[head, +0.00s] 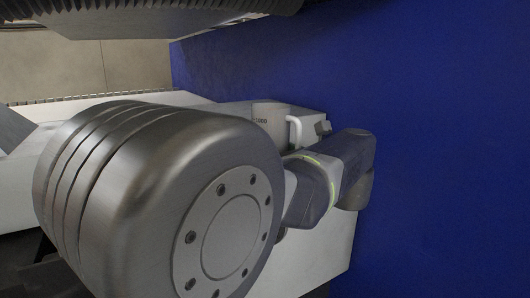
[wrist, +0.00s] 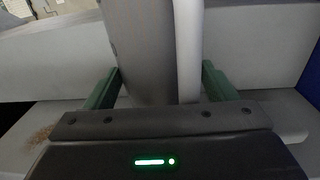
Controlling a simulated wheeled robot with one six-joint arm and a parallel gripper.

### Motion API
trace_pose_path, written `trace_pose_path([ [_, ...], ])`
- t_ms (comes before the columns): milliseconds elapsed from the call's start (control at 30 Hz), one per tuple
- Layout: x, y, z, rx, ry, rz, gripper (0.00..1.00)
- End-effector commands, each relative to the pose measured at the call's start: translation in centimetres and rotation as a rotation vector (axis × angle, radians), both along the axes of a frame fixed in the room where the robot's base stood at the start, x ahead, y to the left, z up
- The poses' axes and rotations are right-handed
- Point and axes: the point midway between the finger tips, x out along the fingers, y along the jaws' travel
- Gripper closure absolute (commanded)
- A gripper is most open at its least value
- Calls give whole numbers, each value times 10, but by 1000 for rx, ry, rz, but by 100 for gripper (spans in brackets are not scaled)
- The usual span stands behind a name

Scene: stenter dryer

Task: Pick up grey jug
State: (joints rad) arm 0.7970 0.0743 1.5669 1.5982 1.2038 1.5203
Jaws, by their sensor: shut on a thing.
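The grey jug (wrist: 145,50) fills the space between the two green fingers of my gripper (wrist: 160,70) in the wrist view. A pale strip, apparently its handle (wrist: 188,50), runs along its right side. My gripper is shut on the jug. The jug's lower end is hidden behind the gripper body. In the head view the jug (head: 270,113) shows small beyond my arm, with its white handle (head: 293,132) on the right and dark print on its side. My arm links hide its lower part, and the fingers are not clear there.
A blue wall or panel (head: 440,120) stands close on the right. A white surface with raised sides (head: 115,100) lies around and below the jug. A dark ribbed part (head: 170,20) hangs across the top of the head view. Brown specks (wrist: 40,135) lie at lower left in the wrist view.

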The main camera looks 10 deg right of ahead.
Motion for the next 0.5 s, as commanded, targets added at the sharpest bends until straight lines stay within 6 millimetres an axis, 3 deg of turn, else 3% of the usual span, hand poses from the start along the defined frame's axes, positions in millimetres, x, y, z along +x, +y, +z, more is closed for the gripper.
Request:
trace_pose_path([
  [300, 0, 0, 6, -2, -5, 1, 76],
  [500, 0, 0, 34, -5, -8, 1, 76],
])
